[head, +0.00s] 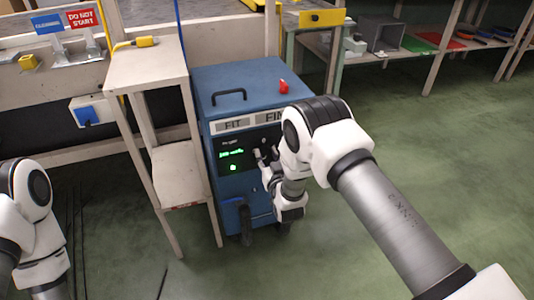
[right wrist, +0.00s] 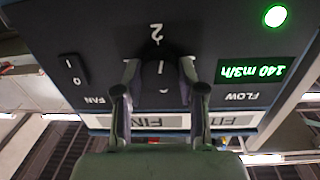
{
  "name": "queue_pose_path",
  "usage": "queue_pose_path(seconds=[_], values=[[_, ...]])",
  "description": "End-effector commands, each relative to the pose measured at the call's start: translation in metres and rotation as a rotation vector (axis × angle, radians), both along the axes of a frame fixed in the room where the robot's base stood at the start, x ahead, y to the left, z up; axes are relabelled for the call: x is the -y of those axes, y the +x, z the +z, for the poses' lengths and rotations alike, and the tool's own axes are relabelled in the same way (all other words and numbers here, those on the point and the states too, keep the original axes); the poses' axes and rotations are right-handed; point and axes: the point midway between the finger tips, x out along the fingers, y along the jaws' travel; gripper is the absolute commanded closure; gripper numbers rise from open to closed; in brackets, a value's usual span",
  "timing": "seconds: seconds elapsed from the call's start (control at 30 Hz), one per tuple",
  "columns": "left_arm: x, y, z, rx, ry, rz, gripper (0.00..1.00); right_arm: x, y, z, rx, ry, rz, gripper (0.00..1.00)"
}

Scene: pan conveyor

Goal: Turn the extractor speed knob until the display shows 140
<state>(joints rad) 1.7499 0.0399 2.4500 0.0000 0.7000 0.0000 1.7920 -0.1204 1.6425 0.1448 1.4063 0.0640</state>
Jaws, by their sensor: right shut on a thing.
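The blue extractor unit (head: 246,88) stands at the middle of the head view, with a black control panel on its front. Its green display (head: 231,153) is too small to read there. In the right wrist view, upside down, the display (right wrist: 250,71) reads 140 m3/h above the word FLOW. My right gripper (head: 265,158) is at the panel, right of the display. In the right wrist view my right gripper (right wrist: 160,73) has its fingers on both sides of the dark speed knob (right wrist: 158,90), shut on it. A 2 and a 1 show by the knob. My left gripper is out of view.
A round green light (right wrist: 275,16) is lit near the display. A FAN rocker switch (right wrist: 73,82) is on the same panel. A red knob (head: 283,86) sits on the unit's top. A wooden stand (head: 150,75) is close on the left. Green floor is free on the right.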

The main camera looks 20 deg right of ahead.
Motion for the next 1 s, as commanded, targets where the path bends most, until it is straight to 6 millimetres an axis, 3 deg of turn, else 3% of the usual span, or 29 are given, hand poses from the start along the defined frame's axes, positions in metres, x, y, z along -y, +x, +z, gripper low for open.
queue_pose_path(seconds=[0.43,1.0], values=[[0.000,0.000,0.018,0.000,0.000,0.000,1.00,0.000,0.000,0.002,-0.008,0.261,0.001,0.95],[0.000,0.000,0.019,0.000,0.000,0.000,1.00,0.000,0.001,0.001,-0.009,0.308,0.002,0.95]])
